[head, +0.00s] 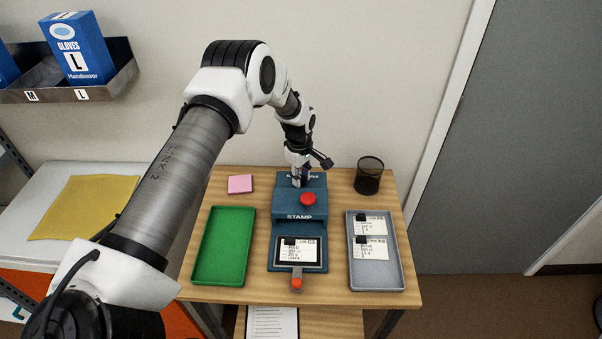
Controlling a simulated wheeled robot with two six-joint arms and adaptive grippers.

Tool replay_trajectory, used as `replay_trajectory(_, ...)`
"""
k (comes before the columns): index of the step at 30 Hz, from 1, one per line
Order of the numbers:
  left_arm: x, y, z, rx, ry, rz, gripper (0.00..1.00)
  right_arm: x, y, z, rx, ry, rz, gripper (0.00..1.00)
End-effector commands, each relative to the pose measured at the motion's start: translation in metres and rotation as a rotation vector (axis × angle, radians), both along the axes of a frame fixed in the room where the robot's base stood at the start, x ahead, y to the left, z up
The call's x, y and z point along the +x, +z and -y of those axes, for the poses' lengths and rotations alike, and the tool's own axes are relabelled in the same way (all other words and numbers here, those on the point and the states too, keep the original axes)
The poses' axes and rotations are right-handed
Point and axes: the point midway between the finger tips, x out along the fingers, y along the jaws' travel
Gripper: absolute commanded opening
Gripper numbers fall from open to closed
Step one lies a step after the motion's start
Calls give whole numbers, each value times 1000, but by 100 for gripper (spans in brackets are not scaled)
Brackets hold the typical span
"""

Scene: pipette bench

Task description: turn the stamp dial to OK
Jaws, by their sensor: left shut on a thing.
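The blue stamp machine (318,215), labelled STAMP, stands in the middle of the wooden table. A red button (308,199) is on its top. A card (300,251) with printed text and a dark square lies in its front bed, and a red-tipped lever (296,283) sticks out at the front. My left gripper (299,181) points down at the back of the machine's top, shut on what seems to be the stamp dial. The dial and its setting are hidden by the gripper. My right gripper is out of view.
An empty green tray (206,275) is left of the machine. A grey tray (398,282) with two cards (371,248) is to its right. Pink notes (240,184) and a black mesh cup (369,177) stand near the back edge. A wall rises behind the table.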

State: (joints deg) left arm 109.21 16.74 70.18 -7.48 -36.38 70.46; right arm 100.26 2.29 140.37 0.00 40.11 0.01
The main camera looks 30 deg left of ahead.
Motion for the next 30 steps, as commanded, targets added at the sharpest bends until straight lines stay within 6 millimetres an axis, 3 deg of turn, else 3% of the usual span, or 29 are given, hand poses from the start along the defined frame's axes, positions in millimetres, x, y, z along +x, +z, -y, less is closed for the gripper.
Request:
replay_trajectory(9,-1,-1,0,0,124,-4,0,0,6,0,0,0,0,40)
replay_trajectory(24,-2,-2,0,0,145,-5,0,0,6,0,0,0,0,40)
replay_trajectory(25,-2,-2,0,0,145,-5,35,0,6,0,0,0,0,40)
replay_trajectory(26,-2,-2,0,0,145,-5,45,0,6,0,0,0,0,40)
replay_trajectory(27,-1,-2,0,0,145,-4,53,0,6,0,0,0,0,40)
replay_trajectory(30,-1,-1,0,0,144,-4,53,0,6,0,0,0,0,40)
